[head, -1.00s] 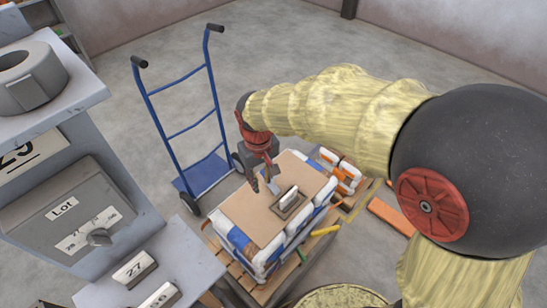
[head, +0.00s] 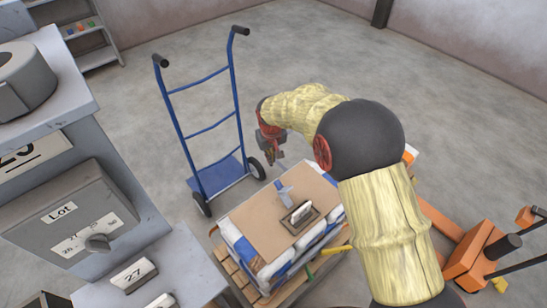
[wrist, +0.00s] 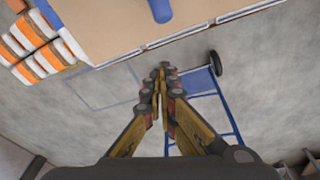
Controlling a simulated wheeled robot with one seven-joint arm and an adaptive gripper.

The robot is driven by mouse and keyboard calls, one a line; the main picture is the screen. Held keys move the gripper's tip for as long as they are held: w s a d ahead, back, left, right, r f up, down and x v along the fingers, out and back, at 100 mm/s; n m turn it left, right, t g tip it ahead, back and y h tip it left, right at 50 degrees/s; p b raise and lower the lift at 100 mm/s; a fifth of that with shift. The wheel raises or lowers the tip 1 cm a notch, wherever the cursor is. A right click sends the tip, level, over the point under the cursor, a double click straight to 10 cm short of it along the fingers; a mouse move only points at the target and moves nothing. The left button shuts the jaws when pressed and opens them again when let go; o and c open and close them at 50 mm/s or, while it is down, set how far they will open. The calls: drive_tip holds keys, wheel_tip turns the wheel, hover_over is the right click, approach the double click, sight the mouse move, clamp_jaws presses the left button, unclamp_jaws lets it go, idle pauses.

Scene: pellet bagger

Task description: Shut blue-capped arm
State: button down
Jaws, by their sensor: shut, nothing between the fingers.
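My gripper (head: 272,148) is beyond the far edge of the stacked bags, over the floor beside the blue hand truck. It also shows in the wrist view (wrist: 160,75), with its fingers together and empty. A small grey-blue piece (head: 284,194) stands on the cardboard sheet (head: 258,222) that covers the stack. In the wrist view a blue rounded end (wrist: 160,10) juts over the cardboard at the top edge, apart from my fingers. I cannot tell for certain that this piece is the blue-capped arm, or whether it is open or shut.
A dark holder with a pale label (head: 301,216) sits on the cardboard. The blue hand truck (head: 205,129) stands behind the stack. Orange equipment (head: 474,255) is at the right. Open floor lies behind.

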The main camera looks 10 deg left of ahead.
drive_tip(key=f, duration=0.2)
drive_tip(key=f+b, duration=0.1)
drive_tip(key=f, duration=0.2)
drive_tip(key=shift+w+f+b, duration=0.3)
drive_tip(key=shift+w+b, duration=0.05)
drive_tip(key=shift+w, duration=0.05)
drive_tip(key=shift+s+d+r+b, duration=0.15)
drive_tip(key=shift+s+d, duration=0.15)
drive_tip(key=shift+s, duration=0.25)
drive_tip(key=shift+s+d+r+b, duration=0.1)
drive_tip(key=shift+s+d+b, duration=0.15)
drive_tip(key=shift+s, duration=0.35)
drive_tip(key=shift+s+d+r+b, duration=0.15)
drive_tip(key=shift+s+d, duration=0.15)
drive_tip(key=shift+s, duration=0.25)
drive_tip(key=shift+r, duration=0.1)
drive_tip(key=shift+s+d+r+y, duration=0.2)
drive_tip(key=shift+r+y, duration=0.05)
drive_tip(key=shift+y, duration=0.05)
